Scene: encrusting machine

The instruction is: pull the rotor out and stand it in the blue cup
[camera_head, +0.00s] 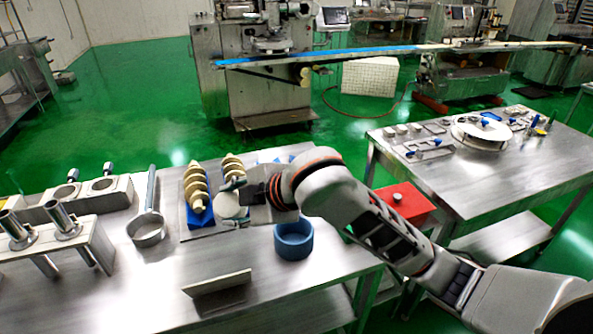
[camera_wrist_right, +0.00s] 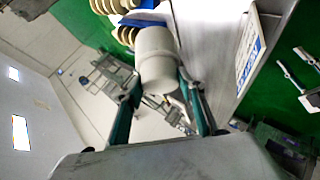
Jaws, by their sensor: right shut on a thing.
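The blue cup (camera_head: 293,243) stands on the near steel table, to the right of and nearer than my right gripper (camera_head: 238,194). The gripper is shut on a white round piece (camera_head: 226,206), apparently the rotor. In the right wrist view this piece is a smooth white cylinder (camera_wrist_right: 156,55) at the teal fingertips of the gripper (camera_wrist_right: 160,88). Its far end is close to cream spiral screws in that view. I cannot tell whether it still touches its seat. My left gripper is not in view.
Cream screws on a blue block (camera_head: 195,190) stand just left of the gripper. A ring-ended tool (camera_head: 147,232) lies further left, and a metal plate (camera_head: 217,284) stands near the front edge. A red box (camera_head: 403,204) is beside the table. Bare table surrounds the cup's left.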

